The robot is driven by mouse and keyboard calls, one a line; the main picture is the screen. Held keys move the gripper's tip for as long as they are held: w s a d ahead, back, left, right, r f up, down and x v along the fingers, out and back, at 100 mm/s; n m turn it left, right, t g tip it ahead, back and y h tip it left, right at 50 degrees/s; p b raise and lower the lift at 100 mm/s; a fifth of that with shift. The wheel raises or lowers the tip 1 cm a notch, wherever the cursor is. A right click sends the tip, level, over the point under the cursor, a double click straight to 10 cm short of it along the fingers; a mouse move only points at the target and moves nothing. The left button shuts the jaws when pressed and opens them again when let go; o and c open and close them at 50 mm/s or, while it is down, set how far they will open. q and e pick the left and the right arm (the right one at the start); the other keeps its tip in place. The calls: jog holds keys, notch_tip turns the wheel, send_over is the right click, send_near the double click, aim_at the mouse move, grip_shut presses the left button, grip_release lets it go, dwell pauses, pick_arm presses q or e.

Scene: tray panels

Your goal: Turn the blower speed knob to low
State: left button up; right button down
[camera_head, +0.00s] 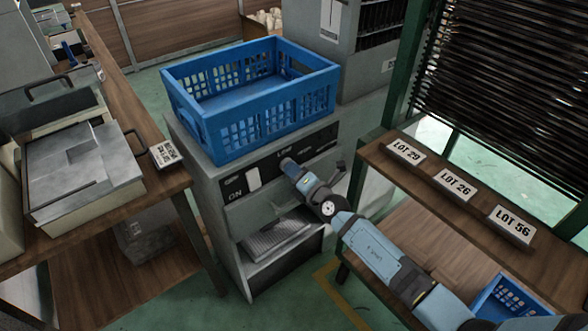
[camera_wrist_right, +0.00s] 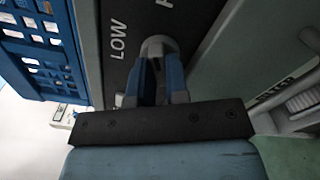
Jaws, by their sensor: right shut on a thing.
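The blower speed knob (camera_wrist_right: 158,46) is a grey rounded knob on a dark control panel (camera_head: 322,143) on the front of a grey machine. In the head view only a bit of the knob (camera_head: 286,162) shows at the tip of my right gripper (camera_head: 291,168). The right gripper (camera_wrist_right: 155,78) is shut on the knob, with a finger on each side. Another label starting with H is cut off in the wrist view. The knob's pointer direction cannot be told clearly. My left gripper is not in view.
A white switch (camera_head: 253,177) marked OFF and ON sits left of the knob. A black handle (camera_head: 340,167) is at the panel's right. A blue crate (camera_head: 270,117) stands on the machine. A wooden shelf with lot signs (camera_head: 454,184) is at the right, a wooden bench (camera_head: 160,183) at the left.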

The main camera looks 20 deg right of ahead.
pick_arm(q)
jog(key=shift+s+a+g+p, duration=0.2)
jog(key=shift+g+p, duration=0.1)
jog(key=shift+p, duration=0.8)
pick_arm(e)
jog(key=shift+n, duration=6.2)
jog(key=c, duration=1.1)
grip_release()
pick_arm(q)
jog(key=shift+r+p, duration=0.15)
jog(key=shift+p, duration=0.15)
pick_arm(e)
jog(key=v, duration=0.7)
jog(key=shift+s+d, duration=0.1)
jog(key=shift+s, duration=0.15)
